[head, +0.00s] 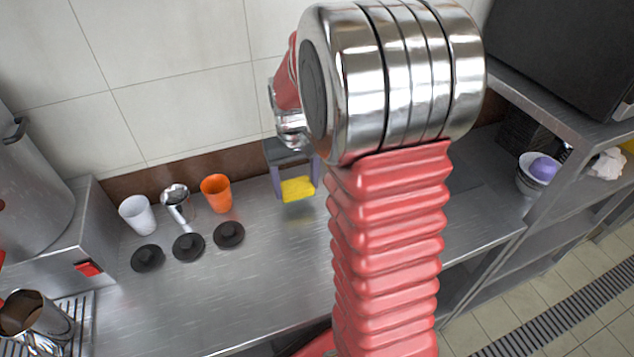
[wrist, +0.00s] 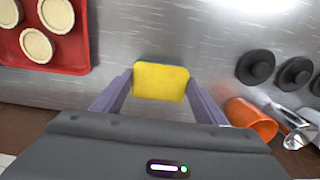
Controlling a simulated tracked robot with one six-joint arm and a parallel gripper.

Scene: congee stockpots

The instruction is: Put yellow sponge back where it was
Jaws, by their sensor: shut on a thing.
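The yellow sponge (head: 298,189) is between the two purple-grey fingers of my gripper (head: 296,186), over the steel counter near the tiled back wall. In the wrist view the sponge (wrist: 161,82) shows its broad face, with a finger of my gripper (wrist: 160,78) against each side. My gripper is shut on it. A yellowish reflection lies on the counter below the sponge; the exact height above the counter is hard to tell. My red arm hides part of the counter to the right in the head view.
An orange cup (head: 216,193), a ladle (head: 176,200) and a white cup (head: 137,214) stand left of the sponge, with black lids (head: 188,246) in front. A red tray (wrist: 75,55) holds round pastries. Bowls (head: 533,177) sit far right.

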